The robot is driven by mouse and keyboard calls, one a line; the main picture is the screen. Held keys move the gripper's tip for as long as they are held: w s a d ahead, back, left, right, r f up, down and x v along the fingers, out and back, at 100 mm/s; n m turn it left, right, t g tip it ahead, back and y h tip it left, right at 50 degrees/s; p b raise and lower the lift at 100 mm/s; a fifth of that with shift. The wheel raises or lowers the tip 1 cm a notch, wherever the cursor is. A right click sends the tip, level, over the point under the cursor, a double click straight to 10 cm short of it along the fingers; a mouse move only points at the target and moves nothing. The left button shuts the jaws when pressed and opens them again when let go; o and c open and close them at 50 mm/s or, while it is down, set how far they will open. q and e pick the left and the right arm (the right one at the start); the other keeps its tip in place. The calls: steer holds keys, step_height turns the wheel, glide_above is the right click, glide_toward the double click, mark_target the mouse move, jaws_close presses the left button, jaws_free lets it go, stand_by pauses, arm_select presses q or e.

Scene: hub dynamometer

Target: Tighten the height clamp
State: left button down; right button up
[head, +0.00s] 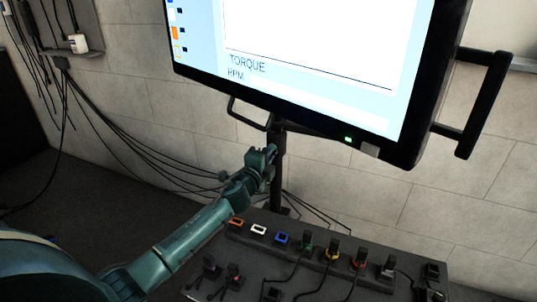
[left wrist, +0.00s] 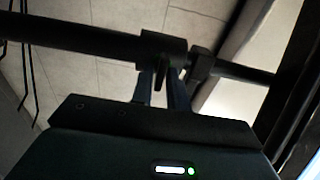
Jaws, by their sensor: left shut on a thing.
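The black post (head: 278,165) of the monitor stand rises behind the control panel, up to the monitor's underside. My left gripper (head: 268,151) reaches it from the left, at the upper part of the post. In the left wrist view the post (left wrist: 70,36) runs across the picture, with a thicker dark collar, the height clamp (left wrist: 163,45), around it. The fingers of my left gripper (left wrist: 162,88) are shut on a small dark handle (left wrist: 160,74) in front of this collar. The handle is mostly hidden between the fingers. My right gripper is not in view.
The large monitor (head: 300,65) showing TORQUE and RPM hangs just above my gripper. It has a black side handle (head: 484,105). A dark panel (head: 330,235) with coloured connectors and cables lies below. Loose cables (head: 130,140) run along the wall at left.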

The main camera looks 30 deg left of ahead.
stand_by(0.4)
arm_select(q)
steer(key=c, duration=1.5)
jaws_free()
steer(key=shift+c, duration=0.2)
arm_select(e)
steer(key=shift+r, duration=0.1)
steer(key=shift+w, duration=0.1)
